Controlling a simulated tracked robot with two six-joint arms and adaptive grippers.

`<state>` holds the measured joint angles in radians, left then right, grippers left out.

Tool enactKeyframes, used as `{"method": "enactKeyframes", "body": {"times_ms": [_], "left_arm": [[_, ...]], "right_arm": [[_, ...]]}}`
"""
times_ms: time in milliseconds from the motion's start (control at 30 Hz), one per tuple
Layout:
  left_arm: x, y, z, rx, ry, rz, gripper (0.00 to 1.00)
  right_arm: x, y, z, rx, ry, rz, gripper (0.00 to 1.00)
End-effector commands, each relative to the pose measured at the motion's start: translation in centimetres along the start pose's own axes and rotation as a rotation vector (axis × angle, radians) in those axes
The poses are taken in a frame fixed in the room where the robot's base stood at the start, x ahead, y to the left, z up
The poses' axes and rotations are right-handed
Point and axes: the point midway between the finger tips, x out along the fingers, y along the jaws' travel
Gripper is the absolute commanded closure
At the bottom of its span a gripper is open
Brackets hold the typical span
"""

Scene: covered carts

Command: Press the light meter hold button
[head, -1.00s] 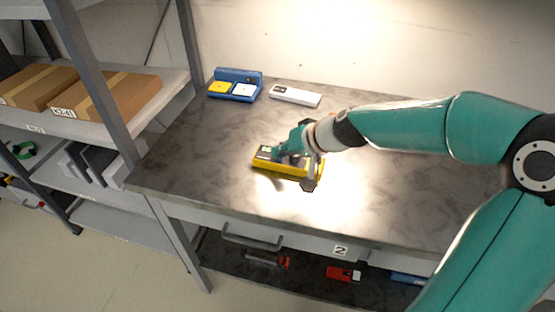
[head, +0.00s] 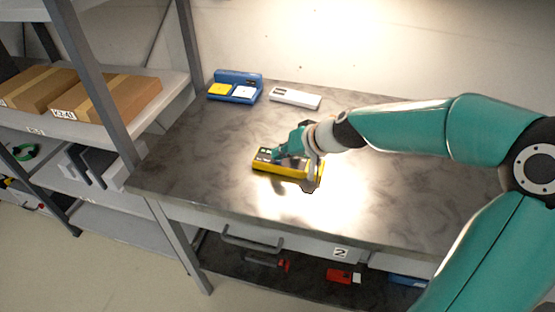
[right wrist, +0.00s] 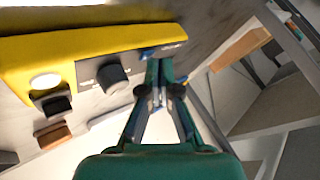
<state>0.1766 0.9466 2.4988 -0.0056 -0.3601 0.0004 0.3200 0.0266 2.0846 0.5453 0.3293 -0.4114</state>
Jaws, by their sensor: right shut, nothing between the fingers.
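A yellow device with a dark face, which looks like the light meter (head: 289,171), lies on the grey worktop (head: 185,160) in the head view. In the right wrist view the yellow body (right wrist: 35,52) carries a white dome (right wrist: 45,81), a black knob (right wrist: 112,77) and small dark parts along its edge. My right gripper (head: 275,155) is over the device's left part and partly hides its face. In the right wrist view its fingertips (right wrist: 160,66) are shut and empty at the end of the dark face. I cannot tell whether they touch it. The hold button is not clearly readable. My left gripper is not in view.
A blue case (head: 238,77) with a yellow and a white block, and a white box (head: 295,97), stand at the worktop's back. Shelving with cardboard boxes (head: 110,98) is on the left. The worktop's left part is clear. A red item (head: 340,275) lies on the shelf below.

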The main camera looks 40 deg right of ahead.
Motion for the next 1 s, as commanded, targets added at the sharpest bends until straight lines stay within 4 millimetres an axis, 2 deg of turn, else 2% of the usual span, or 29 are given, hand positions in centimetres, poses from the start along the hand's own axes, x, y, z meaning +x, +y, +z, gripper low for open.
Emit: {"method": "enactKeyframes", "body": {"times_ms": [100,567,1000], "left_arm": [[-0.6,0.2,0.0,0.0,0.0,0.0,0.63],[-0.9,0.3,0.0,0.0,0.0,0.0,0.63],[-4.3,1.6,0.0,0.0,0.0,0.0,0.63]], "right_arm": [[-0.6,-0.5,-0.5,-0.001,0.001,0.0,1.0],[-0.8,-0.7,-0.7,-0.001,0.002,-0.001,1.0],[-3.7,-2.8,-2.8,-0.002,0.002,-0.001,1.0]]}}
